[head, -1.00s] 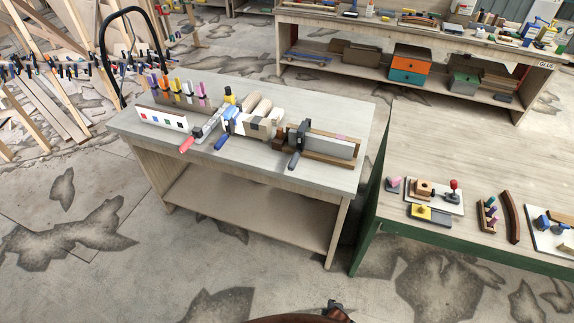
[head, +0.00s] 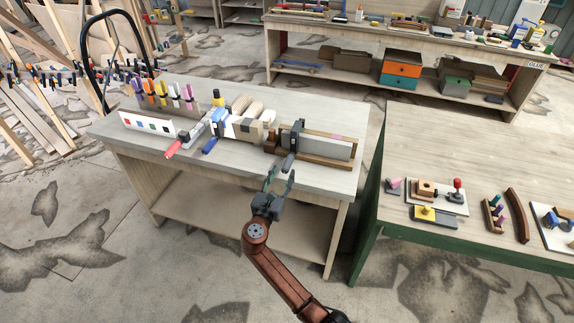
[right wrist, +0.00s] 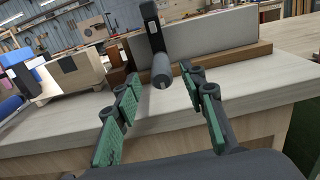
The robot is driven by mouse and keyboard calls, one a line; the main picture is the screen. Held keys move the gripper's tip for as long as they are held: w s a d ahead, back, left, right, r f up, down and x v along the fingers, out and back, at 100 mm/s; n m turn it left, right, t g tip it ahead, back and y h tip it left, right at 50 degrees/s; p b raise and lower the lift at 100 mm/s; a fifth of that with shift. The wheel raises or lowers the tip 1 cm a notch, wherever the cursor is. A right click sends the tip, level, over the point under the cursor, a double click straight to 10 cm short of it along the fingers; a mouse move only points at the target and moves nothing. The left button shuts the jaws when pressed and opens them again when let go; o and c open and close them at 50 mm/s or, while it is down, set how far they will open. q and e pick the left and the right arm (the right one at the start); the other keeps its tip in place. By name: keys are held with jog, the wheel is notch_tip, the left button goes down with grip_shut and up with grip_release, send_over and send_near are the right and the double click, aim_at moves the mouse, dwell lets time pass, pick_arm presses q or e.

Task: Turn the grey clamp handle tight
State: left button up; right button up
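The grey clamp handle (head: 288,162) sticks out at the front of a dark clamp (head: 296,138) on the near bench. In the right wrist view the handle (right wrist: 162,72) lies ahead, its rounded end pointing at the camera. The clamp stands against a light grey board (head: 325,146) in a brown wooden frame. My right gripper (head: 280,178) is open and empty, just in front of and below the handle. In the right wrist view its green-padded fingers lie either side of the handle's line, without visible contact. My left gripper is not in view.
Red (head: 172,149) and blue (head: 210,146) clamp handles stick out left of the grey one, beside a cardboard-coloured block (head: 245,131). The bench's front edge (head: 225,177) lies close to my right gripper. A green-sided table (head: 440,150) stands at the right.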

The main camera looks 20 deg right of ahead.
aim_at(288, 163)
jog(key=b+x, duration=0.1)
jog(key=x, duration=0.5)
jog(key=shift+w+d+f, duration=0.15)
jog(key=shift+w+d, duration=0.05)
jog(key=shift+w, duration=0.05)
jog(key=shift+c, duration=0.5)
grip_shut()
